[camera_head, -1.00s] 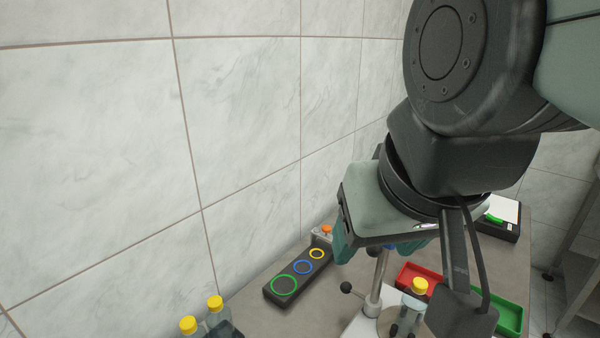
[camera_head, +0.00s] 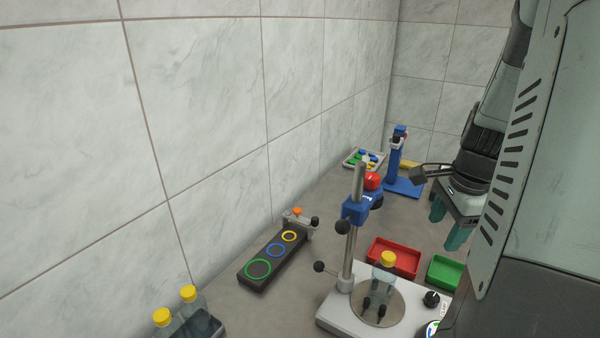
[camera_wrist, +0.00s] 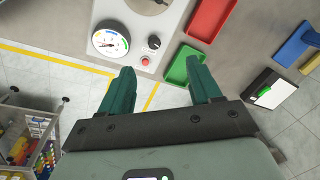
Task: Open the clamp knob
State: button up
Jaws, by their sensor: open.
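A press-like stand with a pale base plate (camera_head: 335,316) stands on the table. A black knob (camera_head: 431,298) sits at its right front; it also shows in the wrist view (camera_wrist: 154,42) beside a red button (camera_wrist: 146,61) and a round gauge (camera_wrist: 110,40). A second black knob (camera_head: 342,227) is on the blue block on the pole; I cannot tell for certain which is the clamp knob. A yellow-capped bottle (camera_head: 387,260) stands on the round disc. My gripper (camera_head: 447,222) (camera_wrist: 163,75) is open and empty, above and apart from the base.
A red tray (camera_head: 395,257) and a green tray (camera_head: 446,272) lie right of the stand. A dark feeder block with coloured rings (camera_head: 266,259) is at the left. A blue stand (camera_head: 395,165) is behind. Two yellow-capped bottles (camera_head: 188,300) are at the front left.

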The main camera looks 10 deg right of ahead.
aim_at(434, 296)
jog(key=s+d+f+m+t+y, duration=0.1)
jog(key=d+f+m+y, duration=0.1)
jog(key=d+f+m, duration=0.3)
jog(key=s+d+f+m+y, duration=0.1)
jog(key=s+d+f+m, duration=0.15)
jog(key=f, duration=0.55)
jog(key=shift+t, duration=0.3)
jog(key=x, duration=1.1)
jog(key=shift+w+d, duration=0.1)
jog(key=shift+w, duration=0.25)
jog(key=shift+c, duration=0.4)
jog(key=c, duration=1)
